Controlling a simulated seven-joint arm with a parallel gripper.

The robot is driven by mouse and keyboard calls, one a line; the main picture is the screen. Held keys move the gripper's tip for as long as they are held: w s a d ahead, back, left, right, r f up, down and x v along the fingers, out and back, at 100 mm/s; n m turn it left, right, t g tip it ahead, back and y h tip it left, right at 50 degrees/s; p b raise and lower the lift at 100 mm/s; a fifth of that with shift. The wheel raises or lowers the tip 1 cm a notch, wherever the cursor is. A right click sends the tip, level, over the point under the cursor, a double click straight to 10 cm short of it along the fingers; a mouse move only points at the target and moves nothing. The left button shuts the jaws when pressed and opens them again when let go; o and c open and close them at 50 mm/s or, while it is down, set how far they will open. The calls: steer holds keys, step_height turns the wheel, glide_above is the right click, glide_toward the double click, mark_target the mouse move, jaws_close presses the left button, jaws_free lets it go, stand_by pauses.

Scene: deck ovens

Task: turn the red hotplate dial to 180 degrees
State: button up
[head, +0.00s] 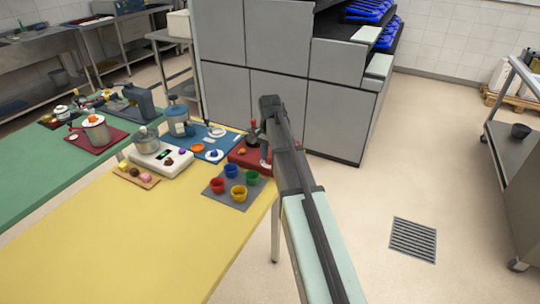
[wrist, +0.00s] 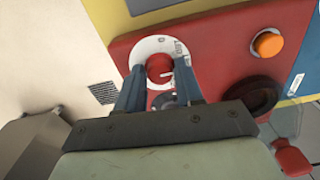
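The red dial (wrist: 159,68) sits on a white scale ring (wrist: 151,48) on a red panel (wrist: 215,40), in the upper middle of the wrist view. My gripper (wrist: 160,74) has one finger on each side of the dial. The fingers are close together and the dial fills the gap between their tips, so it looks shut on the dial. A small white mark shows at the dial's right edge; the scale's figures are too small to read. In the head view the red panel (head: 237,158) is at the table's right end, and my arm hides the dial.
An orange button (wrist: 268,44) and a dark round ring (wrist: 250,97) are to the right on the panel. In the head view, several coloured cups stand on a grey mat (head: 242,203) in front of it. A white appliance (head: 163,160) stands to its left. The yellow tabletop's front (head: 130,245) is clear.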

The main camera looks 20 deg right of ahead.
mark_target(270, 157)
steer(key=o, duration=0.4)
step_height(270, 157, up, 14)
steer(key=shift+f, duration=0.1)
stand_by(0.6)
stand_by(0.4)
